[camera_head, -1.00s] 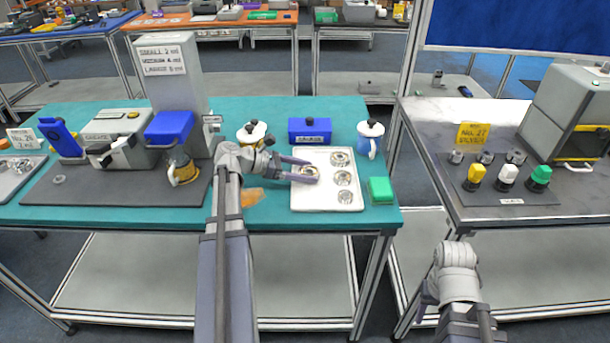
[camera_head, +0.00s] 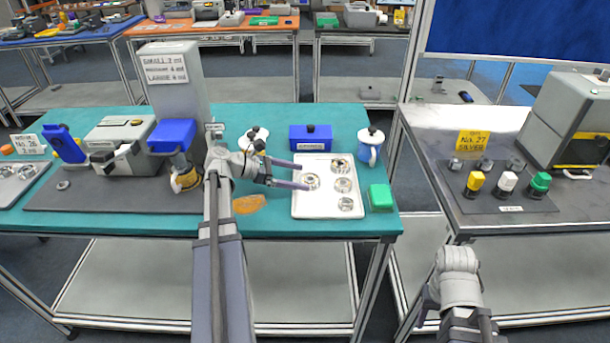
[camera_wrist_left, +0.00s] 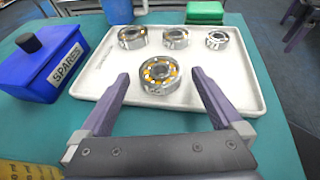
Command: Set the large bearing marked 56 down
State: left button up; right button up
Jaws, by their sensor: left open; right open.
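My right gripper (camera_head: 427,299) hangs away from the bench, in front of the right table.
Several other bearings, such as the front one (camera_head: 346,204), sit on the tray's right and far side. A blue SPARES box (camera_head: 311,138), a white-lidded blue mug (camera_head: 370,147) and a green block (camera_head: 380,197) stand around the tray. An orange piece (camera_head: 249,204) lies to its left.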

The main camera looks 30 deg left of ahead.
pick_arm(q)
jog(key=shift+p+v, duration=0.6)
jog(key=shift+v, duration=1.6)
